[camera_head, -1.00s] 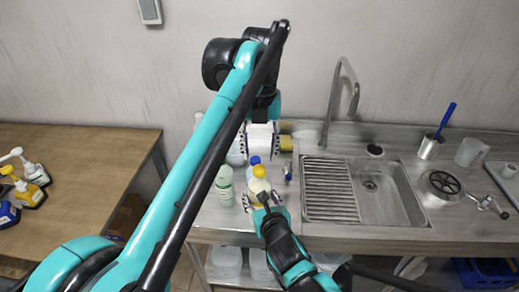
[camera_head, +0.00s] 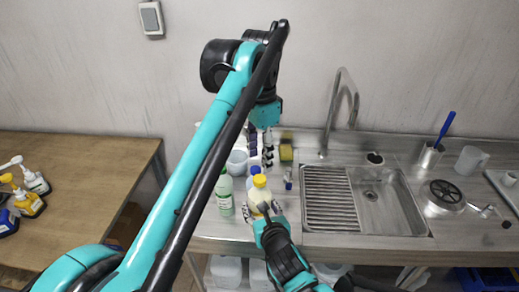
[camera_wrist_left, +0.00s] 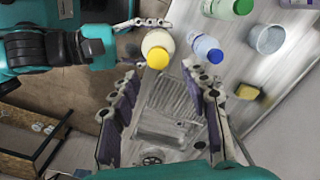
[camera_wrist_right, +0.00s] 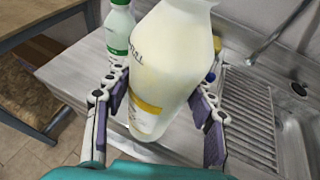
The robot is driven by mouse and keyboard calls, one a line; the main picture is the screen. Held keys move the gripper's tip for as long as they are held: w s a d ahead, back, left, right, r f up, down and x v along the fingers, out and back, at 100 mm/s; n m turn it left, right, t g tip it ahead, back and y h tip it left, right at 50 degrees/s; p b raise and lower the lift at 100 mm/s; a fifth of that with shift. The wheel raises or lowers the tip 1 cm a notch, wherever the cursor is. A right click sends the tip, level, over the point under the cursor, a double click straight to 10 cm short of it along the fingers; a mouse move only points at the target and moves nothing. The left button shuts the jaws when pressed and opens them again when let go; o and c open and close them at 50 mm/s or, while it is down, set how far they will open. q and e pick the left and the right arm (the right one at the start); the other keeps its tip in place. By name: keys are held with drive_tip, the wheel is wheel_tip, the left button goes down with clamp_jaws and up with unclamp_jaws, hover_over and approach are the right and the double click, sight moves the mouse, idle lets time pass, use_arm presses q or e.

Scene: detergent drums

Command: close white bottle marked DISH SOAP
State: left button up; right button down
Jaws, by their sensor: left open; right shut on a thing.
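A cream-white bottle with a yellow cap (camera_head: 260,182) stands at the counter's front edge, left of the sink. My right gripper (camera_head: 262,209) is shut on its body; the right wrist view shows the bottle (camera_wrist_right: 172,65) between both fingers, with its label only partly visible and its top cut off. I cannot read DISH SOAP on it. My left gripper (camera_head: 267,150) is open and empty, above and behind the bottle. In the left wrist view the yellow cap (camera_wrist_left: 157,58) lies just beyond the open fingers. I cannot tell whether the cap is tight.
A blue-capped bottle (camera_wrist_left: 207,48) is close beside the held one. The sink (camera_head: 372,200) is to the right; a wooden table (camera_head: 85,170) is far left.

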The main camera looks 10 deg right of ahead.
sight(259, 178)
use_arm(q)
drive_tip(key=n, duration=0.5)
drive_tip(key=shift+r, duration=0.2)
drive_tip(key=n, duration=0.7)
drive_tip(key=shift+r, duration=0.2)
drive_tip(key=n, duration=0.7)
drive_tip(key=shift+s+r, duration=0.1)
drive_tip(key=shift+r, duration=0.15)
drive_tip(key=n, duration=0.5)
drive_tip(key=shift+r+n, duration=0.15)
drive_tip(key=shift+n, duration=0.15)
drive_tip(key=shift+f, duration=4)
clamp_jaws()
